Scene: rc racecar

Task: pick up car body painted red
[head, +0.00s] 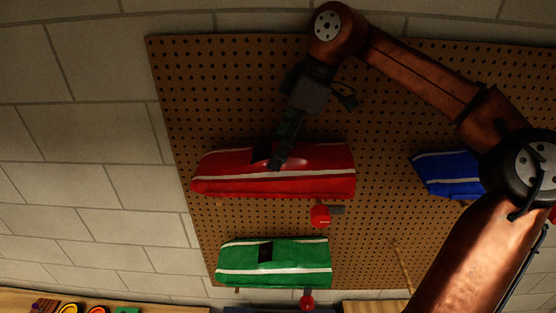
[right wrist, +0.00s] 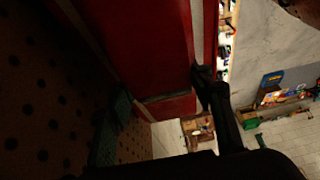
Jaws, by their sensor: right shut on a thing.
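The red car body (head: 320,178), with white stripes and a dark window area, is in front of the pegboard in the head view. My right gripper (head: 280,158) reaches down to its upper middle and is shut on it. In the right wrist view the red car body (right wrist: 150,45) fills the upper middle, and my right gripper (right wrist: 165,98) has a finger on each side of it. Whether the body still touches the pegboard is not clear. My left gripper is not in view.
The brown pegboard (head: 200,85) hangs on a pale block wall (head: 90,150). A green car body (head: 290,256) hangs below the red one, and a blue one (head: 440,185) is to the right, partly behind my arm. Small red items (head: 320,216) are near the bodies. A shelf (head: 170,305) runs along the bottom.

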